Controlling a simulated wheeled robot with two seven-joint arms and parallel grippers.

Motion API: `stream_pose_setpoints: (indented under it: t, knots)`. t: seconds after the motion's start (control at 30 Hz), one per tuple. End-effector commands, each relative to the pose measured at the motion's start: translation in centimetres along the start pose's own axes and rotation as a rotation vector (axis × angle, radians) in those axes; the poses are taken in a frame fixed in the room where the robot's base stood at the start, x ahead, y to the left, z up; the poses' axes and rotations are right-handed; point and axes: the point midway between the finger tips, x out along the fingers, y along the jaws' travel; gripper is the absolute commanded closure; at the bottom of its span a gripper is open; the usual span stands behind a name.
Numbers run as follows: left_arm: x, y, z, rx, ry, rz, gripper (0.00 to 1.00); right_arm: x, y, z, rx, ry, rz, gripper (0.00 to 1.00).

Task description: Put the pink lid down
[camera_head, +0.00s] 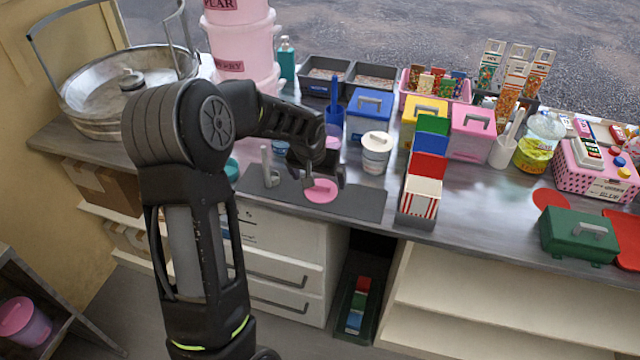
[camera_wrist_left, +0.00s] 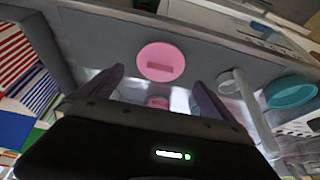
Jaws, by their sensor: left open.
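The pink lid (camera_head: 321,190) is a round disc with a small raised grip, lying on a dark grey mat (camera_head: 362,203) on the counter. It also shows in the left wrist view as a pink disc (camera_wrist_left: 160,62) with a darker bar across it. My left gripper (camera_head: 317,180) is just above and beside the lid in the head view. In the left wrist view its two fingers (camera_wrist_left: 157,92) are spread apart and empty, with the lid lying beyond the fingertips, apart from them. My right gripper is in neither view.
A grey upright-handled tool (camera_head: 268,168) stands on the mat left of the lid. A white tub (camera_head: 376,155), blue box (camera_head: 368,116) and a holder of striped paper bags (camera_head: 422,196) stand behind and to the right. The mat's right part is clear.

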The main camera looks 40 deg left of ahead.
Motion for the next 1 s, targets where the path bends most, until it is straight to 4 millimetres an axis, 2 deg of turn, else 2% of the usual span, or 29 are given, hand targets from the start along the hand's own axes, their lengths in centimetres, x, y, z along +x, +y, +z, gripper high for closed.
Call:
stream_pose_setpoints:
  t: [0.2,0.4,1.0]
  knots:
    - [-4.6,0.1,0.0,0.000,0.004,0.002,0.00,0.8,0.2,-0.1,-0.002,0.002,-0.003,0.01]
    - [-7.1,0.0,0.1,0.001,0.000,0.001,0.00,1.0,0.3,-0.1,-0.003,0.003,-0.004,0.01]
    - [-7.6,0.0,0.1,0.000,-0.001,0.001,0.00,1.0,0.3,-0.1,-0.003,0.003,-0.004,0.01]
